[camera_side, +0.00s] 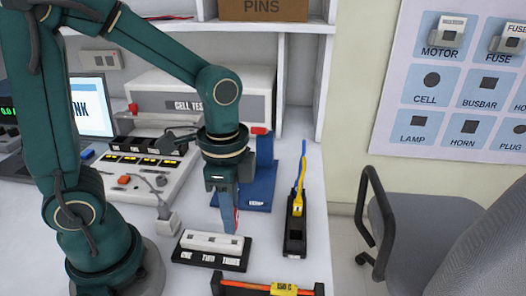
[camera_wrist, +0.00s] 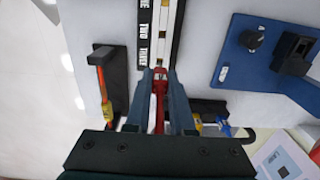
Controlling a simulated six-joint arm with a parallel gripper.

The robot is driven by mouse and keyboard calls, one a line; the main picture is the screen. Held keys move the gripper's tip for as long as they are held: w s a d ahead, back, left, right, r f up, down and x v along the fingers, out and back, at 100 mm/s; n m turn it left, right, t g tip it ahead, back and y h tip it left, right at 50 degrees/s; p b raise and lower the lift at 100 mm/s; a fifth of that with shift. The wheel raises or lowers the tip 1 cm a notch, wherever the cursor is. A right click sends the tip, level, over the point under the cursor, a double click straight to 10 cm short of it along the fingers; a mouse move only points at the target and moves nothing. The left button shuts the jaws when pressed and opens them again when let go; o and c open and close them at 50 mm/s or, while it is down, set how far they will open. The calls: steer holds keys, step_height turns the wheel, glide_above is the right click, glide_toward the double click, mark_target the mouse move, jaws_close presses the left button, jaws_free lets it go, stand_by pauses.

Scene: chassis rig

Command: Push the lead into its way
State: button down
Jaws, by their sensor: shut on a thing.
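My gripper (camera_side: 234,228) points down at the right end of the terminal block (camera_side: 200,257), beside the word THREE. The block is a white strip on a black base marked ONE, TWO, THREE. In the wrist view my gripper (camera_wrist: 160,76) is shut on a red lead (camera_wrist: 159,92), held between the two fingers. A little of the red lead (camera_side: 236,214) shows at the fingers in the side view. Its tip is at the THREE end of the block (camera_wrist: 147,50). The fingers hide whether it sits inside the way.
A black holder (camera_side: 295,240) with a yellow plug and blue lead stands to the right. Another holder (camera_side: 318,289) with an orange lead lies in front. A blue stand (camera_side: 262,178) is behind my gripper. A grey connector (camera_side: 168,221) lies left of the block.

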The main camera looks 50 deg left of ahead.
steer(key=shift+f, duration=0.55)
steer(key=shift+f, duration=1.35)
stand_by(0.8)
steer(key=c, duration=0.7)
jaws_free()
steer(key=shift+r, duration=2.6)
